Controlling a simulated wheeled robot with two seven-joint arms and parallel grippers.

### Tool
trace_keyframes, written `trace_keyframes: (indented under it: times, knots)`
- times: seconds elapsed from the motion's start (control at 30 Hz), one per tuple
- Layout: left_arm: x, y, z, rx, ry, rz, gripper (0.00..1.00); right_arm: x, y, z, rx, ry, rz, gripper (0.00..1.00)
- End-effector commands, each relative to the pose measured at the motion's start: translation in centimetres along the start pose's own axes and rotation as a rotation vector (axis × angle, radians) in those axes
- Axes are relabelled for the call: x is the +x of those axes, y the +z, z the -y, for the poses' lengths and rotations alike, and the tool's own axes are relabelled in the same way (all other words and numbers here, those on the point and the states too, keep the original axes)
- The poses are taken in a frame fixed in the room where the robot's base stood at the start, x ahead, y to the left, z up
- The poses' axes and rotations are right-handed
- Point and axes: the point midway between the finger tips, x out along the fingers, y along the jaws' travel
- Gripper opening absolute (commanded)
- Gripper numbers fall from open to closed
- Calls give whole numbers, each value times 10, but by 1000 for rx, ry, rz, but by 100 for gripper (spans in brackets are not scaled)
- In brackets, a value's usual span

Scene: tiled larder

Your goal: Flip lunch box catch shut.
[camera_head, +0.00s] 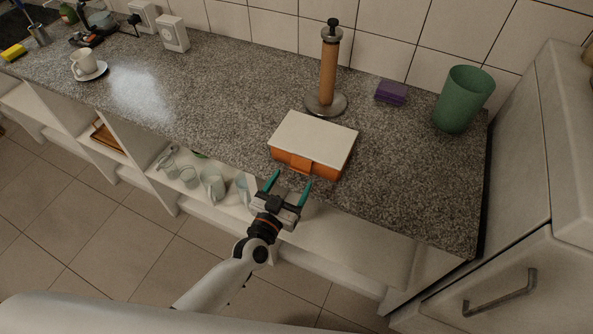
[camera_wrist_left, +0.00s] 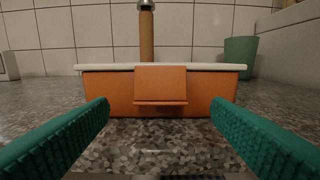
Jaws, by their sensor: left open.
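The lunch box (camera_head: 314,142) sits on the granite counter near its front edge, with a cream lid and an orange body. Its orange catch (camera_head: 299,164) is on the front side facing me. In the left wrist view the catch (camera_wrist_left: 161,85) shows as an orange flap hanging over the front wall, with a lip at its bottom edge; I cannot tell if it is fully latched. My left gripper (camera_head: 289,186) is open and empty, just in front of the box, its green fingers (camera_wrist_left: 160,125) apart on either side of the catch's line and short of the box. My right gripper is not in view.
A wooden paper-towel post (camera_head: 328,70) stands behind the box. A white cup on a saucer (camera_head: 90,72) is far left. Mugs (camera_head: 213,185) sit on the shelf below the counter.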

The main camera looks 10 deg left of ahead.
Motion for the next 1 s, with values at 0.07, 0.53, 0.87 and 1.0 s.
trace_keyframes:
  times: [0.07, 0.53, 0.87, 1.0]
  knots:
    - [15, 2, 1, 0, -1, 2, 73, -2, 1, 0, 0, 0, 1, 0]
    - [38, 0, 1, 0, -1, 0, 73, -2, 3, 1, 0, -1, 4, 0]
    - [38, 0, 0, -1, -1, 0, 32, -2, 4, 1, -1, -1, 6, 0]
    - [38, -2, 0, -1, 0, 6, 28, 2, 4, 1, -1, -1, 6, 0]
